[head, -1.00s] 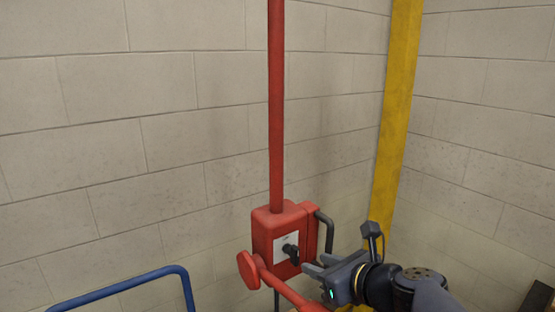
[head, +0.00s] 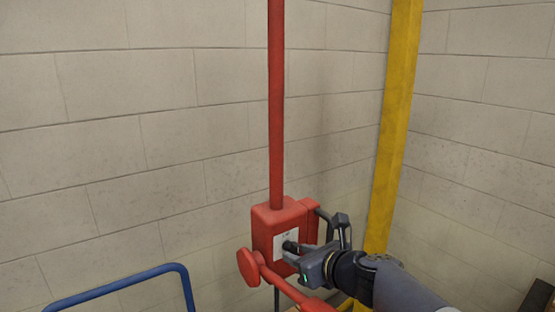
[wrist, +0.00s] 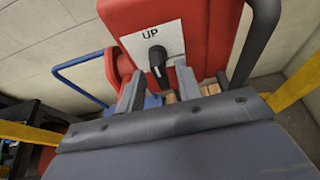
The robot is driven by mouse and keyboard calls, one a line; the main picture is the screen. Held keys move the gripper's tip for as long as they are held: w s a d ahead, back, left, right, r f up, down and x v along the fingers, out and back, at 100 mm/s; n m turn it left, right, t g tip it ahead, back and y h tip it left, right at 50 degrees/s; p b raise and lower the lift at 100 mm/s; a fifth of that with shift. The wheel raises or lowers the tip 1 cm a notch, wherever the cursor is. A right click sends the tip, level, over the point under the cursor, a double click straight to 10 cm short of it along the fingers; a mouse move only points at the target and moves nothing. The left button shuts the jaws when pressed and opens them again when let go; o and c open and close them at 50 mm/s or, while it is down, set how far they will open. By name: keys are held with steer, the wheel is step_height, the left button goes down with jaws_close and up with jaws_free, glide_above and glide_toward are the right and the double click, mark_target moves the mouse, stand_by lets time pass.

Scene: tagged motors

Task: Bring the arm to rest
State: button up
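My gripper (head: 298,254) is at the front of a red control box (head: 270,228) on a red post. In the wrist view my gripper (wrist: 159,92) is open, its two fingers apart. A black knob (wrist: 158,62) on the box's white plate (wrist: 150,45), marked "UP", shows between and just beyond the fingertips. I cannot tell whether a finger touches it. In the head view the fingers partly cover the knob. Nothing is held.
A red round-ended part (head: 248,267) juts out at the box's lower left. A dark bent handle (wrist: 258,40) is at its right. A blue rail (head: 120,285) stands at left, a yellow post (head: 393,130) behind at right. Block walls (head: 130,130) close the corner.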

steer(key=shift+w+r+m+p, duration=0.1)
steer(key=shift+r+m+p, duration=0.1)
steer(key=shift+m+p, duration=0.45)
steer(key=shift+d+m+g+y+p, duration=0.2)
steer(key=shift+m+g+y+p, duration=0.4)
steer(key=shift+y+p, duration=0.3)
steer(key=m+y, duration=0.1)
steer(key=m, duration=0.1)
steer(key=m+y+p, duration=0.1)
steer(key=shift+f+m, duration=0.35)
